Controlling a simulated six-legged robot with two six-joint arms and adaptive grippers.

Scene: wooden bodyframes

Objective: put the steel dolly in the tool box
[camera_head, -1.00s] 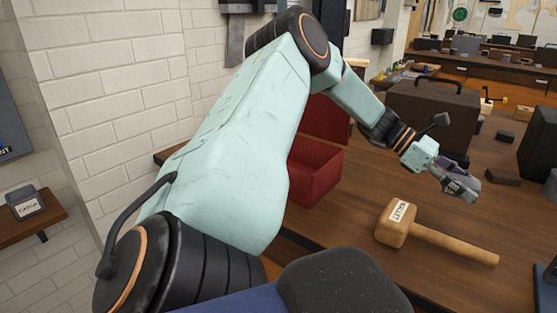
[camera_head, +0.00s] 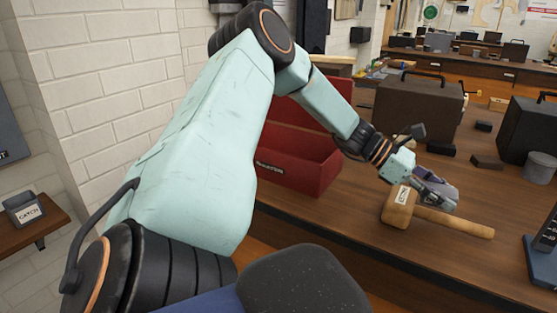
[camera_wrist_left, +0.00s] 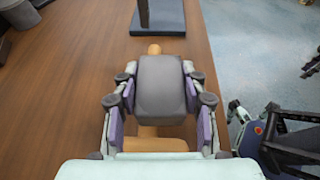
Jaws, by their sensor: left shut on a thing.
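The steel dolly (camera_wrist_left: 162,88) is a dark grey rounded block. My left gripper (camera_wrist_left: 157,108) is shut on it, with purple finger pads on both sides in the left wrist view. In the head view my left gripper (camera_head: 432,190) holds the dolly (camera_head: 443,188) above the mallet's handle, partly hiding it. The red tool box (camera_head: 322,176) stands open on the bench, left of the gripper, its lid raised at the back. My left arm covers part of the box.
A wooden mallet (camera_head: 398,210) lies just below the gripper. A brown case (camera_head: 415,112) stands behind, a black case (camera_head: 520,125) and grey cup (camera_head: 540,168) at right. Small dark blocks (camera_head: 487,161) lie between. A dark blue-based stand (camera_head: 541,262) is at front right.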

